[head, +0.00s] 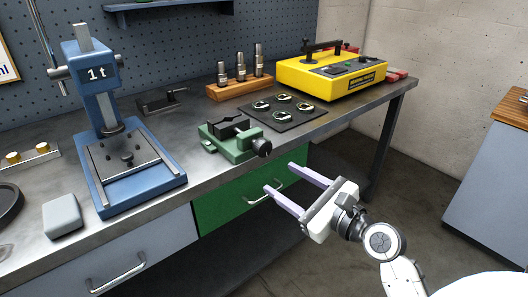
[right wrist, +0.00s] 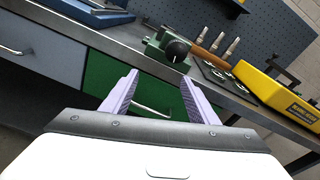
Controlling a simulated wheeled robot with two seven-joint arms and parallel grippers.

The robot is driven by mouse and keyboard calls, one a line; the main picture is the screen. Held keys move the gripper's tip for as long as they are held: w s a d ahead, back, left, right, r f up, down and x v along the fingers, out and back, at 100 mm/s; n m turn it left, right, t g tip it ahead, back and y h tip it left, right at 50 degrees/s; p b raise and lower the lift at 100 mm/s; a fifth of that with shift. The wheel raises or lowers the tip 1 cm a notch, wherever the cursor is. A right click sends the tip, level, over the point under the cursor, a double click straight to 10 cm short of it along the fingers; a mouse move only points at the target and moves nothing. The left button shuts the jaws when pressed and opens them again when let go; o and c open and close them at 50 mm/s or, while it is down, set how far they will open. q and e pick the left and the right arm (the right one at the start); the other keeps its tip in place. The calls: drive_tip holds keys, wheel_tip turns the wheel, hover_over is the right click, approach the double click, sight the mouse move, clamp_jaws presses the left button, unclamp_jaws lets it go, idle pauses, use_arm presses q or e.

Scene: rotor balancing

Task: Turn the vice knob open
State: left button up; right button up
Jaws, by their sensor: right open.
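A small green vice (head: 235,143) with dark jaws sits near the front edge of the workbench. Its black round knob (head: 262,147) sticks out at the bench's front edge. In the right wrist view the knob (right wrist: 177,50) faces the camera, beyond the fingertips and a little above the gap between them. My right gripper (head: 281,182) is open and empty, in front of the bench and apart from the knob, below and to the right of it in the head view. It also shows in the right wrist view (right wrist: 158,85). My left gripper is not in view.
A blue press (head: 110,130) stands left of the vice. Behind the vice lie a dark mat (head: 290,122) with several round parts, a wooden block (head: 240,88) with metal cylinders and a yellow machine (head: 330,75). A green drawer (head: 250,195) is below. Floor space in front is clear.

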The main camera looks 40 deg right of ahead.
sight(266, 149)
drive_tip(key=w+r+m, duration=0.1)
drive_tip(key=w, duration=0.2)
drive_tip(key=w+r+m, duration=0.1)
drive_tip(key=w, duration=0.2)
drive_tip(key=w+r+m+t, duration=0.1)
drive_tip(key=w, duration=0.3)
drive_tip(key=shift+d+r, duration=0.3)
drive_tip(key=shift+c, duration=0.2)
drive_tip(key=c, duration=1)
